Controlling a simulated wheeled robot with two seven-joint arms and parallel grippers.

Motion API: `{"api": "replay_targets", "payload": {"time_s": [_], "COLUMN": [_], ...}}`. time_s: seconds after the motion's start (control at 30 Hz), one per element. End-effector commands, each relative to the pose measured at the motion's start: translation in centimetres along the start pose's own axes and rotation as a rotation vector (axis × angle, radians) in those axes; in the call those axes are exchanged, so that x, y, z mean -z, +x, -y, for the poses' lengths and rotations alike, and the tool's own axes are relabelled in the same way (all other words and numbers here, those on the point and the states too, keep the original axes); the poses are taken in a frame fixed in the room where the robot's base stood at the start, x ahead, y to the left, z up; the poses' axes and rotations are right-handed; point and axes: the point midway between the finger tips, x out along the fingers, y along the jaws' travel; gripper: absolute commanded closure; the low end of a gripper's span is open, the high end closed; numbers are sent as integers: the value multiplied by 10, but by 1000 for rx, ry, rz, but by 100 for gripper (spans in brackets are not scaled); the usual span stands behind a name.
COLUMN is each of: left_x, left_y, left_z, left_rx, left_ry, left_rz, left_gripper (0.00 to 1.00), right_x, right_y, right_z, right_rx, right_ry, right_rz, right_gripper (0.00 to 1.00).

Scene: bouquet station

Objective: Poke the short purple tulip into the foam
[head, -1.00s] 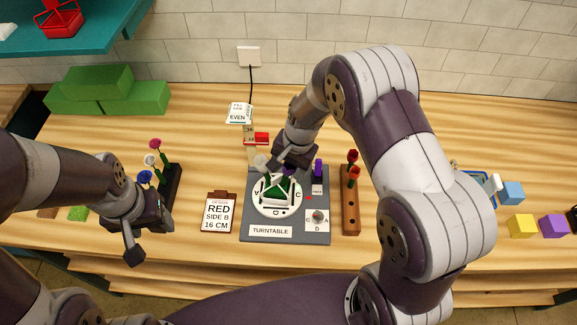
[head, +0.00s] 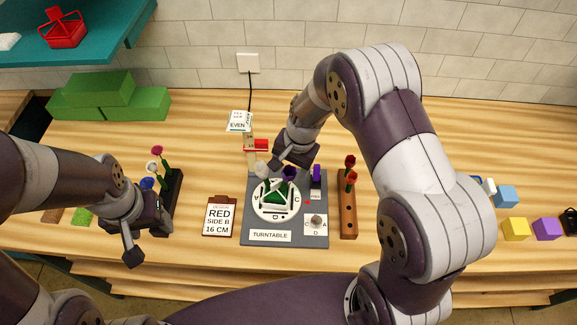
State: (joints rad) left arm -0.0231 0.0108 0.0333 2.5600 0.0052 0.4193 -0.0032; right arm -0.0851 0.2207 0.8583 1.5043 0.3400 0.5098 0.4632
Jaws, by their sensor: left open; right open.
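A purple tulip head (head: 290,173) shows at the foam's back right edge, just below my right gripper. Its stem is mostly hidden, so I cannot tell how deep it sits. My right gripper (head: 284,163) is open above the back of the turntable, close to the tulip. A pale round shape (head: 262,170) lies at its left, partly covered. My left gripper (head: 146,232) is open and empty at the left, over the front of the table.
A dark holder (head: 173,188) with white, pink and blue flowers stands at the left. A wooden holder (head: 348,213) with red flowers stands right of the turntable. A clipboard (head: 220,215) reads "RED SIDE B 16 CM". A purple block (head: 316,175) stands behind the dial.

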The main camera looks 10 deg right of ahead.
Motion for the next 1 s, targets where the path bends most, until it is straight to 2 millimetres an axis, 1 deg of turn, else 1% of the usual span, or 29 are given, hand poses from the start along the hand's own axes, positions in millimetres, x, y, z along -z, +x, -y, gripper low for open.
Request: {"api": "replay_targets", "payload": {"time_s": [0.03,0.53,0.63,0.83,0.87,0.9,0.93,1.0], "left_x": [1,3,4,3,3,3,3,3], "left_y": [-5,-27,-29,-28,-28,-28,-28,-28], "left_z": [0,0,0,0,0,0,0,0], "left_rx": [0,0,0,0,0,0,0,0], "left_ry": [0,0,0,0,0,0,0,0], "left_rz": [0,0,0,0,0,0,0,0], "left_gripper": [41,41,41,41,41,41,41,41], "right_x": [0,0,0,0,0,0,0,0], "right_y": [-5,-32,-35,-34,-34,-34,-34,-34], "right_z": [0,0,0,0,0,0,0,0], "right_rx": [0,0,0,0,0,0,0,0], "right_ry": [0,1,1,1,1,1,1,0], "right_rz": [0,0,0,0,0,0,0,0], "right_gripper": [34,34,34,34,25,12,5,5]}}
